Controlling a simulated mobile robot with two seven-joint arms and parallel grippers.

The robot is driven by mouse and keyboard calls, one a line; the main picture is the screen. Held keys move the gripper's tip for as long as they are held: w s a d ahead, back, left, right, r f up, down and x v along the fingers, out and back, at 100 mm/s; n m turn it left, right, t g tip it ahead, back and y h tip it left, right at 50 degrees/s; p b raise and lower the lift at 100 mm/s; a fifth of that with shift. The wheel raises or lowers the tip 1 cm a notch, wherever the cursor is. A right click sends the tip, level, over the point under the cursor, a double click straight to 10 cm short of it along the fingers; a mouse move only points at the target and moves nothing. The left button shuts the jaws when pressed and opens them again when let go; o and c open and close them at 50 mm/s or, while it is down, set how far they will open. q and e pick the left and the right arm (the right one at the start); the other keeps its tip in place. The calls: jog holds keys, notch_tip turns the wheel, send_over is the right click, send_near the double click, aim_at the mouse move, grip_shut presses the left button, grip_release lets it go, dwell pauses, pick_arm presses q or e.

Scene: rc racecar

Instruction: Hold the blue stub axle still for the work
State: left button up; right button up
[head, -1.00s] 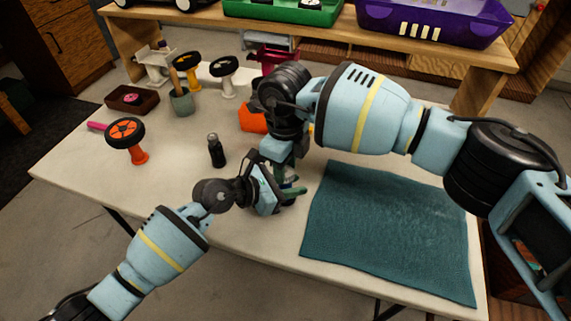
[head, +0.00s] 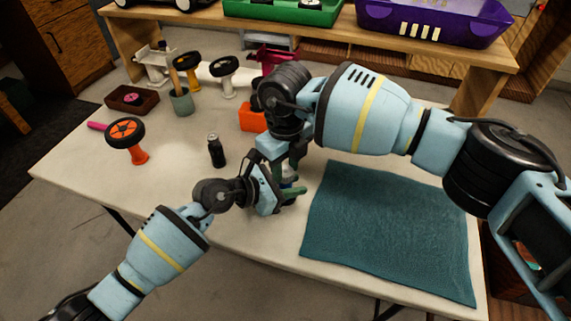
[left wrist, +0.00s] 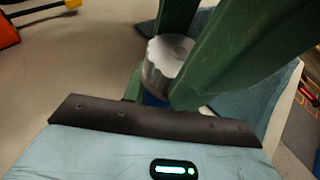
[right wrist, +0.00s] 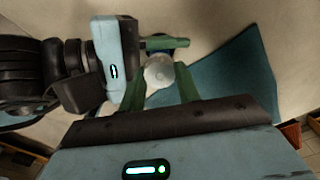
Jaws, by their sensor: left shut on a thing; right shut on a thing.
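The blue stub axle (left wrist: 155,100) shows only as a small blue patch under a grey ridged cap (left wrist: 166,62), low between the grippers; the rest is hidden. My left gripper (head: 294,189) reaches in from the side and is shut at the axle, its fingers mostly hidden. My right gripper (head: 287,170) comes down from above, its green fingers on either side of the cap. In the right wrist view the cap (right wrist: 159,71) appears as a pale round top between those fingers, and the left gripper (right wrist: 172,43) lies just beyond it.
A teal mat (head: 390,230) lies on the right of the table. A black bottle (head: 216,151), an orange box (head: 253,117) and an orange-hubbed wheel (head: 125,132) stand to the left and behind. Several wheels, a grey cup (head: 181,101) and a brown tray (head: 132,99) are farther back. The front-left tabletop is clear.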

aim_at(286, 170)
jog(key=o, duration=1)
jog(key=shift+n, duration=0.3)
jog(key=n, duration=0.4)
jog(key=shift+s, duration=0.1)
jog(key=n, duration=1.5)
jog(key=shift+n, duration=0.6)
notch_tip(286, 170, up, 12)
jog(key=shift+r, duration=0.1)
